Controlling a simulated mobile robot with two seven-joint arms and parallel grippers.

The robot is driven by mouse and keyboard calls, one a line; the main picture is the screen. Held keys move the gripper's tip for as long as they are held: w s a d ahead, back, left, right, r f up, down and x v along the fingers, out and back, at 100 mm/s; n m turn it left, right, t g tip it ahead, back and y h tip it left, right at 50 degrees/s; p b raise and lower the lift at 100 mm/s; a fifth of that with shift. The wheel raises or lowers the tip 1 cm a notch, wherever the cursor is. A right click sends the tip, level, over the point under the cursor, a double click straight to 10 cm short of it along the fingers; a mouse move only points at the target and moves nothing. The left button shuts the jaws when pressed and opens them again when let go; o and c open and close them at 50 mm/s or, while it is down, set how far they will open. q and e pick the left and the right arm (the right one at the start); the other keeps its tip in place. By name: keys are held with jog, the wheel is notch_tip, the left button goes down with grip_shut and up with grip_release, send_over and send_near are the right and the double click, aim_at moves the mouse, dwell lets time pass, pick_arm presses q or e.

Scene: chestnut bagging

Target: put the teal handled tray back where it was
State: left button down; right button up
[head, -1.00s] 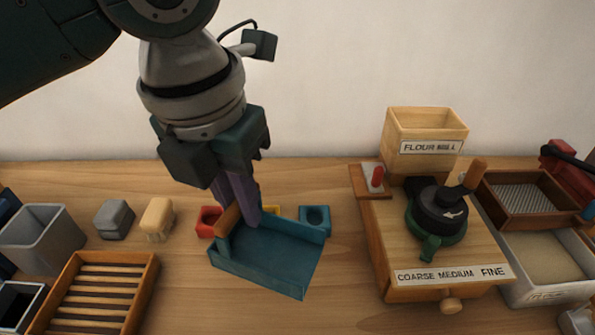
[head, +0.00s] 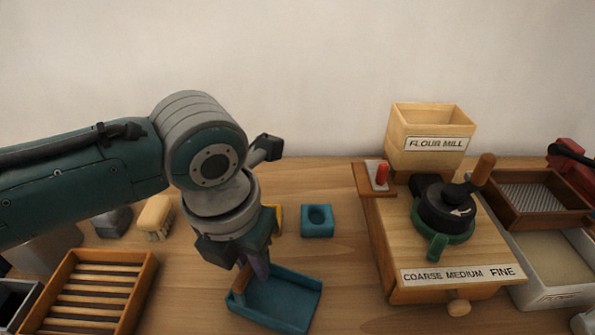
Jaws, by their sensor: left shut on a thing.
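The teal handled tray (head: 285,301) is in the lower middle of the head view, with its wooden handle on its left side. My left gripper (head: 250,283) is shut on the handle, and its purple fingers come down from above. The tray looks roughly level and low over the table; I cannot tell whether it touches the wood. My arm and gripper hide part of the handle and the table behind it. My right gripper is not in view.
A teal block with a round hollow (head: 317,220) stands behind the tray. The flour mill (head: 440,238) is to the right. A wooden slatted rack (head: 98,290) is to the left, near a yellow block (head: 156,217). Bare table lies between tray and mill.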

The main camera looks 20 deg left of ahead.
pick_arm(q)
jog(key=c, duration=1.3)
grip_release()
jog(key=shift+f, duration=0.15)
jog(key=o, duration=0.5)
jog(key=shift+c, duration=0.2)
